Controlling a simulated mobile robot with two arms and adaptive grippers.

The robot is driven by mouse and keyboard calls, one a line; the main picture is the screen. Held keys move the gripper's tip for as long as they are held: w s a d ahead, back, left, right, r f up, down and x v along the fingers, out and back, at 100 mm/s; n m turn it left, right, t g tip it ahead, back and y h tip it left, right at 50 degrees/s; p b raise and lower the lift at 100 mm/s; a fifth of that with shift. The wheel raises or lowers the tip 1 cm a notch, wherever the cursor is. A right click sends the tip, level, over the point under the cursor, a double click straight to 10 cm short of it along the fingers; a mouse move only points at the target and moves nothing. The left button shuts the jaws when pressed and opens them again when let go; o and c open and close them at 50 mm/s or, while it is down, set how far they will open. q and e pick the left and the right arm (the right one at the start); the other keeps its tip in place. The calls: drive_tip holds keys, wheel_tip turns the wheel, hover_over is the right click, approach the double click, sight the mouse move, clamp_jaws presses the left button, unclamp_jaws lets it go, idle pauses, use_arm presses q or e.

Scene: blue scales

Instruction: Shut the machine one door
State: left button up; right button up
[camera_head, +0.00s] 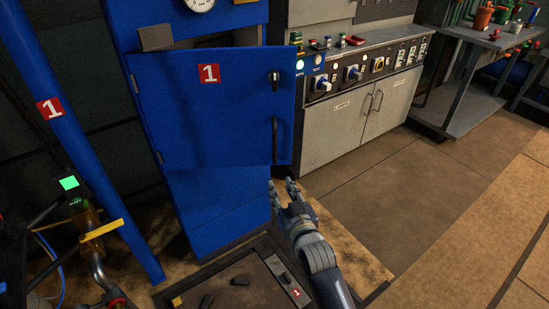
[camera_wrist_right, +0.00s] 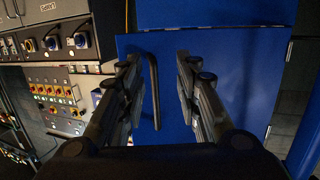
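The blue machine one door (camera_head: 205,115) carries a red "1" label and has hinges along its left edge. It stands ajar: its right side juts out past the blue cabinet (camera_head: 215,200) below, and a dark gap shows above its top edge. A dark vertical handle (camera_head: 275,140) is near its right edge, with a small latch (camera_head: 274,78) above. My right gripper (camera_head: 281,184) is open and empty, just below the handle in the head view. In the right wrist view, the handle (camera_wrist_right: 153,90) appears between the spread fingers, beyond them; contact is not visible.
A grey control cabinet (camera_head: 345,125) with knobs stands right of the door. A blue post (camera_head: 75,140) with a "1" label leans at the left. A low dark panel (camera_head: 240,290) lies in front of the machine. The brown floor at right is clear.

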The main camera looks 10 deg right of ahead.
drive_tip(key=t, duration=0.2)
approach(275, 147)
drive_tip(key=w, duration=0.3)
drive_tip(key=w+b, duration=0.1)
drive_tip(key=w, duration=0.2)
drive_tip(key=w+b, duration=0.1)
drive_tip(key=w, duration=0.2)
drive_tip(key=shift+a, duration=0.3)
drive_tip(key=shift+w+r, duration=0.1)
drive_tip(key=shift+w, duration=0.75)
use_arm(q)
drive_tip(key=w+r, duration=0.4)
drive_tip(key=r, duration=0.1)
drive_tip(key=shift+d+t, duration=0.25)
drive_tip(key=shift+t, duration=0.05)
use_arm(e)
clamp_jaws()
